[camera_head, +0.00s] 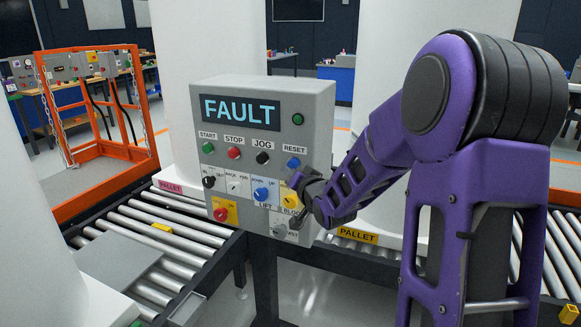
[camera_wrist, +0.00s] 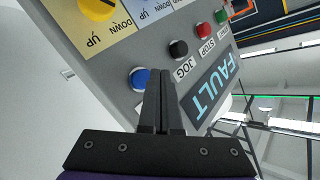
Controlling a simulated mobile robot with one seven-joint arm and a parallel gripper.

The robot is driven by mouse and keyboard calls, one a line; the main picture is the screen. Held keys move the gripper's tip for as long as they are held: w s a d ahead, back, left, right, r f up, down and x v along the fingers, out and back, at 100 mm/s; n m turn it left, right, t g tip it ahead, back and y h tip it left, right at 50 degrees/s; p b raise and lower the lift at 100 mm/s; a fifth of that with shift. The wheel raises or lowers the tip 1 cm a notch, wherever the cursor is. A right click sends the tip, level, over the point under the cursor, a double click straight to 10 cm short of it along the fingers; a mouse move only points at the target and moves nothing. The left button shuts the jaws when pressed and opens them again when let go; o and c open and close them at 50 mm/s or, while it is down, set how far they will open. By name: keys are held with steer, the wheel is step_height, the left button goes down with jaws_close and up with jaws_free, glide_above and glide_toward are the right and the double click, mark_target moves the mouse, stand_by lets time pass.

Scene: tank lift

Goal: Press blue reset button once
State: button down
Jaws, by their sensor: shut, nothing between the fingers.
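The blue reset button (camera_head: 293,162) is at the right end of the top button row on the grey control box (camera_head: 207,92), under the RESET label. My gripper (camera_head: 297,181) is shut and empty, in front of the right side of the panel, just below the reset button. In the wrist view my gripper's fingers (camera_wrist: 161,72) lie together and point at the panel, beside the button. I cannot tell whether they touch the panel. The display (camera_head: 238,112) reads FAULT.
A black jog button (camera_head: 262,157), red stop button (camera_head: 233,153) and green start button (camera_head: 207,149) share the row. Selector knobs, including a blue one (camera_head: 261,194), sit below. Roller conveyors (camera_head: 165,235) run around the box. An orange frame (camera_head: 95,130) stands at left.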

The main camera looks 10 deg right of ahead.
steer(key=shift+w+d, duration=0.1)
steer(key=shift+w, duration=0.05)
stand_by(0.5)
steer(key=shift+w+d, duration=0.2)
steer(key=shift+w, duration=0.05)
steer(key=shift+w+d, duration=0.25)
steer(key=shift+w, duration=0.1)
stand_by(0.7)
steer(key=shift+s+a, duration=0.55)
steer(key=shift+s, duration=0.2)
steer(key=s+a+b, duration=0.1)
steer(key=s+a, duration=0.2)
steer(key=s, duration=0.2)
steer(key=shift+a+b, duration=0.25)
steer(key=shift+b, duration=0.15)
stand_by(0.6)
